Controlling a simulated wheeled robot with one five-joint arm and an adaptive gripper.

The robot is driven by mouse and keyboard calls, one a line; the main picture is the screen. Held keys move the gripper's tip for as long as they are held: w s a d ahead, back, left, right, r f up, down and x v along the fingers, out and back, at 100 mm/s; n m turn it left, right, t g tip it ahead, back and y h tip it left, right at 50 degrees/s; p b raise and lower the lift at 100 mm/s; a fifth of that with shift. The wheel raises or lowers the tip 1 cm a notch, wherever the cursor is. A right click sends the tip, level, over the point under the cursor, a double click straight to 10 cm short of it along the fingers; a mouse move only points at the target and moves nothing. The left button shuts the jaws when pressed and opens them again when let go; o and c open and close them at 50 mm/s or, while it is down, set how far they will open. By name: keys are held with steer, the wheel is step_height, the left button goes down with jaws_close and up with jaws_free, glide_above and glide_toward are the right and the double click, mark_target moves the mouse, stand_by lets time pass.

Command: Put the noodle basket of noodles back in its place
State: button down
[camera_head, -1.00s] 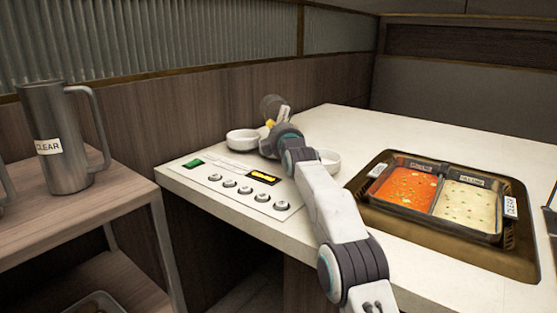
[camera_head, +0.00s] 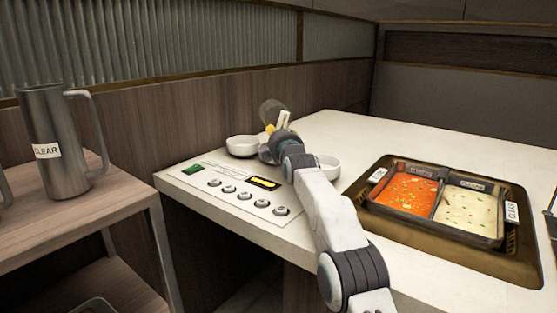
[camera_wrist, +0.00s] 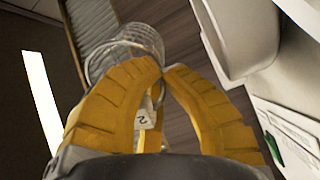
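My gripper (camera_wrist: 163,68) has yellow fingers whose tips meet in the wrist view. A wire-mesh noodle basket (camera_wrist: 135,38) with a round rim shows just beyond the tips. A white tag marked "2" (camera_wrist: 146,112) hangs between the fingers, on what appears to be the basket's handle. In the head view, the gripper (camera_head: 270,129) is small and partly hidden behind my wrist, above the counter's back-left edge. The grey basket (camera_head: 272,111) is beyond it, raised, with the white tag (camera_head: 283,120) beside it. I cannot see noodles inside it.
Two white bowls (camera_head: 242,146) (camera_head: 329,166) stand near my wrist. A control panel (camera_head: 235,188) with several knobs lies at the counter's left front. A two-part sauce pan (camera_head: 436,216) sits in a well at right. A steel jug (camera_head: 58,145) stands on the left shelf.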

steer(key=shift+r, duration=0.3)
